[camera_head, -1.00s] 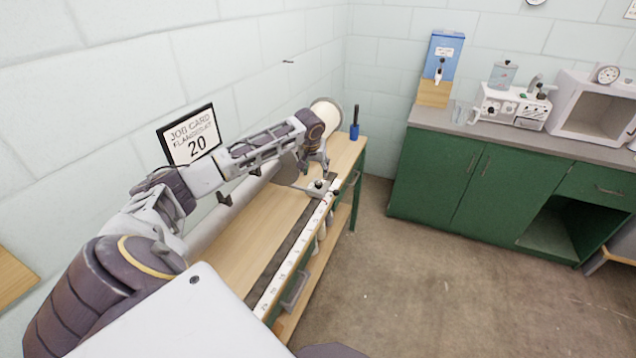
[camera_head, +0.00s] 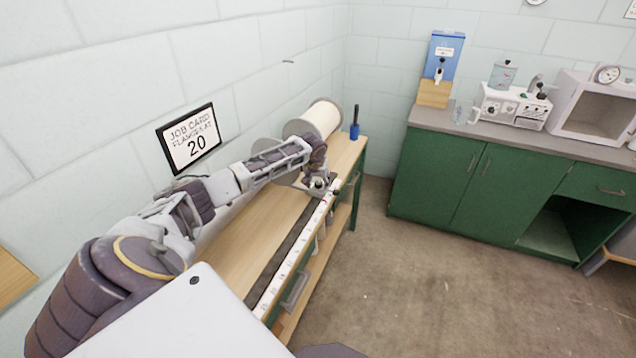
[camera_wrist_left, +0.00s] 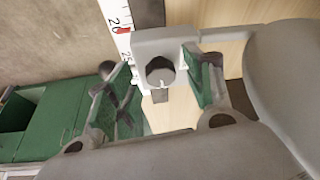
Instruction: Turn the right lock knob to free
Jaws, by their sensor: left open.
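My left gripper (camera_head: 318,178) is at the far end of the bench, over the small carriage on the white scale. In the left wrist view my left gripper (camera_wrist_left: 160,92) is open. Its green-padded fingers stand on either side of a dark lock knob (camera_wrist_left: 160,71), with a gap visible around it. The knob sits on a light grey block (camera_wrist_left: 150,42) beside the numbered scale (camera_wrist_left: 117,12). A red pointer (camera_wrist_left: 122,30) lies just by the number 20. In the head view the knob is largely covered by my gripper. My right gripper is out of view.
A white roll (camera_head: 322,118) with flanges lies along the back of the wooden bench (camera_head: 225,262). A job card (camera_head: 190,139) on the wall reads 20. A blue cup (camera_head: 354,131) stands at the far end. A green cabinet (camera_head: 435,175) is across clear floor.

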